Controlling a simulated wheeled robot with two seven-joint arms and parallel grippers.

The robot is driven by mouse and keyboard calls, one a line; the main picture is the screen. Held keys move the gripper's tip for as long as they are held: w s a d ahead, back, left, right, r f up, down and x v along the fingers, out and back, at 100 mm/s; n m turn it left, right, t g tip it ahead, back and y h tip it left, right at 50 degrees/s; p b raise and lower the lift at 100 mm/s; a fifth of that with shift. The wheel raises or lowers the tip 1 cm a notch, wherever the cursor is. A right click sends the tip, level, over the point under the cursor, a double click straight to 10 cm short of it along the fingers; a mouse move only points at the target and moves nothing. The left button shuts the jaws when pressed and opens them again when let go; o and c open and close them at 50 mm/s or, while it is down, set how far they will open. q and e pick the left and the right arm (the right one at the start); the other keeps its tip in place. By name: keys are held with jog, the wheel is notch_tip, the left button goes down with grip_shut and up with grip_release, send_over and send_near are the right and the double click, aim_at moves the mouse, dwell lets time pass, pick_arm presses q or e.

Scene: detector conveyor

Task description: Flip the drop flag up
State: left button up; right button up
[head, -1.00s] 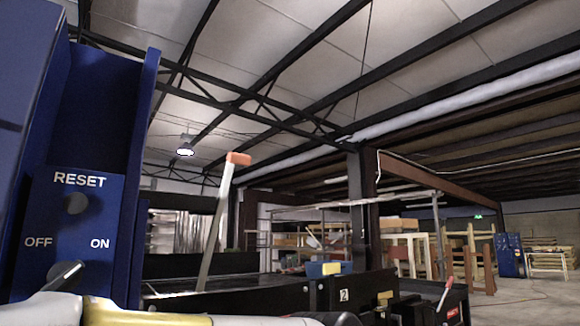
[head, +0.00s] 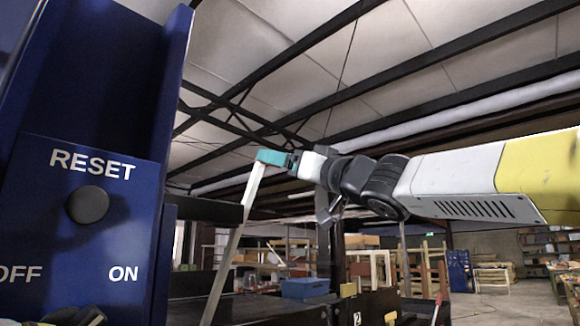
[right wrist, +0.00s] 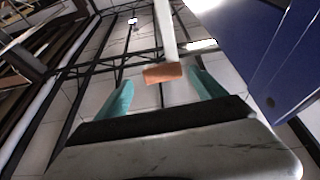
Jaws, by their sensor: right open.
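The drop flag is a thin pale metal arm (head: 236,242) that rises from lower left to upper right, tilted from vertical. Its orange tip (right wrist: 163,73) shows in the right wrist view, between the two teal fingers. In the head view the tip is hidden behind a teal finger. My right gripper (head: 272,158) comes in from the right, at the top of the flag; it also shows in the right wrist view (right wrist: 160,84). It is open, with a gap visible on both sides of the tip. No gripper of my left arm can be made out.
A blue control panel (head: 60,225) with a dark RESET button (head: 88,205) and OFF/ON labels stands close at the left. A blue bin (head: 305,288) and dark conveyor parts lie beyond the flag. The space above the flag is free up to the roof.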

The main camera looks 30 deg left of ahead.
jog(key=x, duration=0.8)
jog(key=shift+s, duration=0.25)
jog(key=shift+r, duration=0.1)
grip_shut()
